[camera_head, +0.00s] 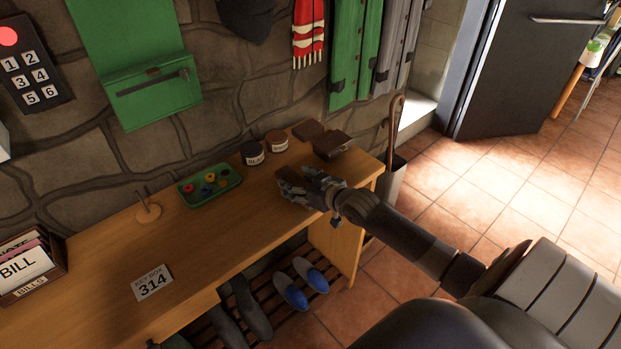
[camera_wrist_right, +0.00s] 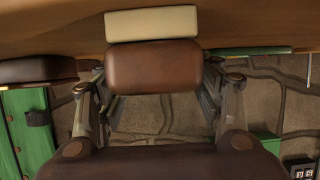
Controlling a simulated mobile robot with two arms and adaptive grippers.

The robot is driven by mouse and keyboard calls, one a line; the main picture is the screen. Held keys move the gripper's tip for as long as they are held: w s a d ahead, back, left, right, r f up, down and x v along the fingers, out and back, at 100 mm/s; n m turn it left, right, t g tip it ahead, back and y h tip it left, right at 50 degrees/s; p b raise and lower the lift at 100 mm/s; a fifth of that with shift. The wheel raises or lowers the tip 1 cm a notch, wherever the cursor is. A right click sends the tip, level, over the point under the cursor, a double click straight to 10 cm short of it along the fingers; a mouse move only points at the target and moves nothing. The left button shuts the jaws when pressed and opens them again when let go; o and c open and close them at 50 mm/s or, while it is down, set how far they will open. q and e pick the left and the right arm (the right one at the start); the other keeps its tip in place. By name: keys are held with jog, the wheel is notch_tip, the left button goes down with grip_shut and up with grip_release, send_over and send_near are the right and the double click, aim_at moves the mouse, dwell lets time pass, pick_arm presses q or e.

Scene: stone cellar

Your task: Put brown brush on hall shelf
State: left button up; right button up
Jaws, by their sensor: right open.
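My right gripper (camera_head: 290,184) is low over the right part of the wooden shelf (camera_head: 215,225) and is open. A brush with a brown back (camera_wrist_right: 153,66) and cream bristles is between its spread fingers (camera_wrist_right: 160,92) in the right wrist view, bristles towards the shelf wood. Gaps show between the brush and the fingers. In the head view the gripper largely covers this brush. Dark brown brush-like blocks (camera_head: 332,144) lie at the back right of the shelf; one dark brown block also shows at the left of the right wrist view (camera_wrist_right: 38,70). My left gripper is out of view.
Two dark jars (camera_head: 252,153) and a green tray (camera_head: 209,185) with small coloured items stand left of the gripper. A small wooden stand (camera_head: 147,209), a number card (camera_head: 152,283) and a bills box (camera_head: 30,262) are further left. The shelf's middle is clear. Coats (camera_head: 355,50) hang behind.

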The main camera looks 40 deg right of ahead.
jog(key=v, duration=1.1)
jog(key=shift+s, duration=0.3)
jog(key=s+a+f+g, duration=0.5)
jog(key=s+a+f, duration=0.4)
jog(key=s+a+n+g, duration=0.1)
jog(key=s+a+g, duration=0.55)
jog(key=s, duration=0.65)
notch_tip(320, 180, down, 29)
jog(key=s+a, duration=0.1)
jog(key=s, duration=0.2)
jog(key=s+d+f+h, duration=0.1)
jog(key=s+d+f, duration=0.1)
jog(key=s+f, duration=1.2)
jog(key=shift+s+d+f+n+g, duration=0.25)
jog(key=shift+s+g, duration=0.2)
jog(key=shift+s, duration=0.55)
